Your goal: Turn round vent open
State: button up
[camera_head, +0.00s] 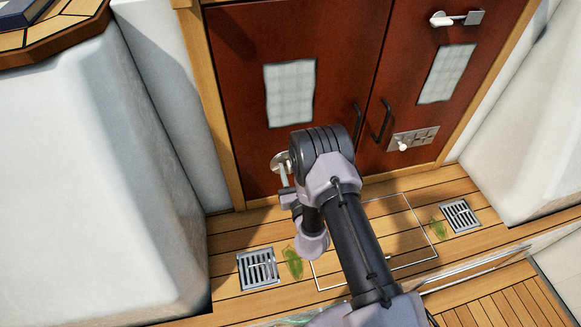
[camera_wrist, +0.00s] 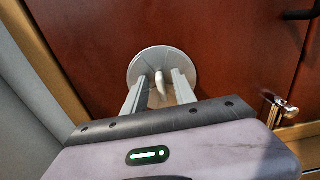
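The round vent (camera_wrist: 146,65) is a pale grey disc on the dark red door, with a small whitish lever or knob (camera_wrist: 161,88) at its middle. In the head view the vent (camera_head: 279,160) shows low on the left door, partly hidden by my arm. My gripper (camera_wrist: 163,77) is in front of the vent in the wrist view, its two pale fingers apart, one on each side of the knob. Gaps show between the fingers and the knob. Whether the fingertips touch the disc I cannot tell.
Two black door handles (camera_head: 380,121) stand right of the vent. A metal plate with a white knob (camera_head: 402,145) and an upper latch (camera_head: 455,18) are on the right door. Floor grates (camera_head: 258,270) and green weed (camera_head: 292,263) lie below. White walls (camera_head: 80,170) flank the doors.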

grip_shut()
jog(key=shift+n, duration=0.3)
jog(key=n+b, duration=0.1)
jog(key=n, duration=0.3)
jog(key=shift+a, duration=0.2)
jog(key=shift+a+f+n+b, duration=0.15)
jog(key=shift+n+b, duration=0.15)
jog(key=shift+n, duration=1.8)
grip_release()
jog(key=shift+o, duration=0.2)
